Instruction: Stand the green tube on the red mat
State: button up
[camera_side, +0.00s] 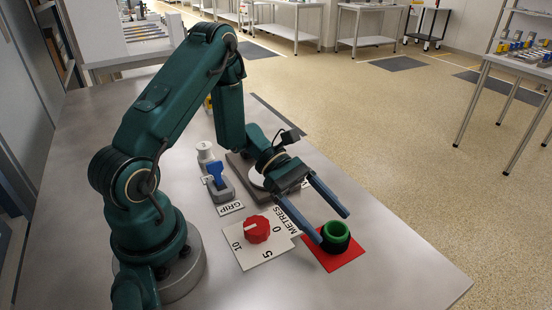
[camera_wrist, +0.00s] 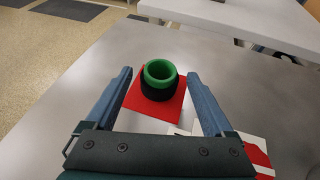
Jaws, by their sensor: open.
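The green tube (camera_side: 335,231) stands upright on the red mat (camera_side: 352,254), with a dark band around its lower part. In the wrist view the tube (camera_wrist: 160,72) stands on the red mat (camera_wrist: 172,108), its open end up, beyond and between the fingers. My gripper (camera_side: 330,226) is open and empty, its two blue fingers spread wide near the tube. In the wrist view the fingers of my gripper (camera_wrist: 160,84) are clear of the tube on both sides.
A red knob (camera_side: 256,229) sits on a white dial card (camera_side: 245,255) left of the mat.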

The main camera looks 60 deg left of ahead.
jog(key=v, duration=0.5)
jog(key=shift+a+r, duration=0.1)
jog(key=shift+a, duration=0.1)
jog(key=shift+s+r, duration=0.15)
jog(key=shift+r, duration=0.05)
jog(key=s+r+m+t+y, duration=0.1)
jog(key=s+r+m+y, duration=0.4)
jog(key=m, duration=0.5)
jog(key=s+d+r+m+t+y, duration=0.1)
jog(key=s+r+m+y, duration=0.4)
jog(key=m+y, duration=0.3)
jog(key=shift+s+r+m, duration=0.25)
jog(key=shift+r+m, duration=0.2)
jog(key=shift+m, duration=1.05)
jog(key=shift+d, duration=0.1)
